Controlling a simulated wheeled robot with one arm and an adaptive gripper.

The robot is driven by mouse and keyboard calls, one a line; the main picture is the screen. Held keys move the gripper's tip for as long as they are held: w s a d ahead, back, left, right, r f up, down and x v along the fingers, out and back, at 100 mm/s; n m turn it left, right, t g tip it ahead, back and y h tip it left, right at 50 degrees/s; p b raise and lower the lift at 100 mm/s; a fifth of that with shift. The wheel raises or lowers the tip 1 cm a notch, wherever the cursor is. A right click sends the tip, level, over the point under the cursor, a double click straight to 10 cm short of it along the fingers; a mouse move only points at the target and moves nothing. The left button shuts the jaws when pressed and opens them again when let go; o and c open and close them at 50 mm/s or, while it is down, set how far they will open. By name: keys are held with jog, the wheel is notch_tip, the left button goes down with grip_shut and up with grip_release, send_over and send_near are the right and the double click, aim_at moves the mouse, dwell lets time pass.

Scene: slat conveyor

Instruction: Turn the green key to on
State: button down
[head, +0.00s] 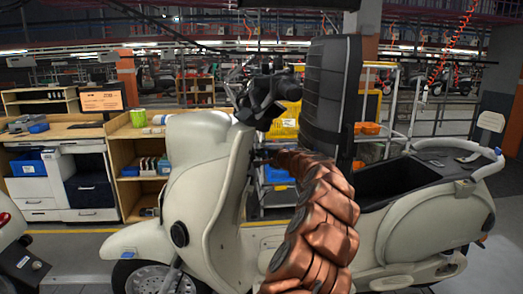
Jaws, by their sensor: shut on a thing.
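A cream scooter (195,185) stands side-on across the middle of the head view. My copper-coloured arm reaches up from the bottom to the inner side of its front shield. My gripper (262,157) is a small dark shape at the arm's far end, against the shield just below the handlebar (268,100). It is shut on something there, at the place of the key. The green key itself cannot be made out; the gripper and arm hide it, so its turn position cannot be told.
The scooter's black seat (333,95) stands upright right behind my arm, with the open storage bay (400,180) to its right. A wooden workbench (75,130) and shelves stand behind at left. Part of another vehicle (20,260) shows at the lower left edge.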

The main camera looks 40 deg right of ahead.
jog(key=shift+r+m+g+p, duration=0.15)
jog(key=shift+m+g+p, duration=0.4)
jog(key=shift+p, duration=2.45)
jog(key=shift+g, duration=0.25)
